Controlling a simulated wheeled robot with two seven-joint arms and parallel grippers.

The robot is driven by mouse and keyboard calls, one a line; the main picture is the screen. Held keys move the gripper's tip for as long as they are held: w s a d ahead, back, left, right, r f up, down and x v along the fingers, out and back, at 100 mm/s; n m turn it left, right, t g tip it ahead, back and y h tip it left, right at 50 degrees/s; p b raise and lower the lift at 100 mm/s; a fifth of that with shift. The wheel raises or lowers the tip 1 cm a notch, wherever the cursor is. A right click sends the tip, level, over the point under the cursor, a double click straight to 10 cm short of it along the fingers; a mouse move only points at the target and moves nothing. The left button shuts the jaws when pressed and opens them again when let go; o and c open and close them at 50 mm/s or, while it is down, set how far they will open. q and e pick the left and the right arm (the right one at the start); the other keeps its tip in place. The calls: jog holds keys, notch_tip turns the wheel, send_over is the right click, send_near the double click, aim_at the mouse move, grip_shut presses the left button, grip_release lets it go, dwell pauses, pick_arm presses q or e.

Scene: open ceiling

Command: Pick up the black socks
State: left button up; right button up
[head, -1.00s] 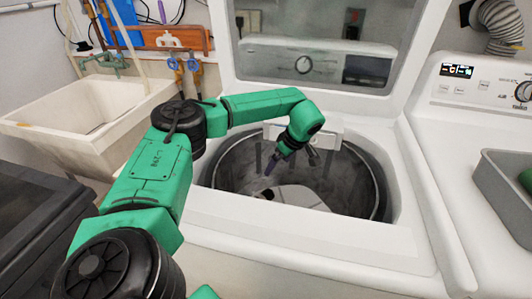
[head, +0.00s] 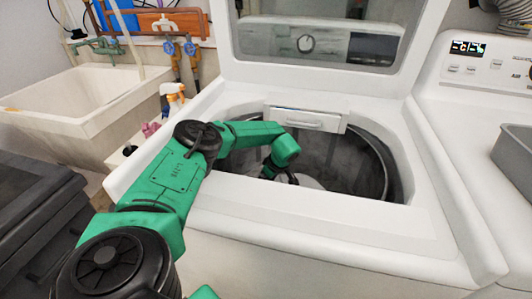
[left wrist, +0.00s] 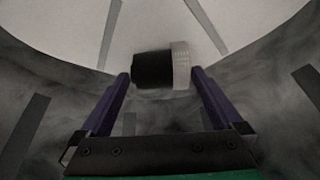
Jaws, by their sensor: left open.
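The black socks (left wrist: 153,70) show in the left wrist view as a small dark bundle with a pale grey band at its right end. They lie inside the washer drum, by the pale drum bottom. My left gripper (left wrist: 158,78) is open, with its two purple fingers either side of the bundle in the picture; I cannot tell whether they touch it. In the head view my left arm reaches down into the open top-load washer (head: 320,225), and the gripper and socks are hidden below the rim. My right gripper is not in view.
The drum wall (left wrist: 50,95) closely surrounds the gripper. The raised glass lid (head: 320,40) stands behind the opening. A second white machine (head: 475,130) with a grey bin (head: 515,155) is at right; a utility sink (head: 80,115) is at left.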

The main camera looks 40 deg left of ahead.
pick_arm(q)
jog(key=shift+a+f, duration=0.15)
jog(key=shift+f, duration=0.2)
jog(key=shift+r, duration=0.1)
jog(key=c, duration=1.3)
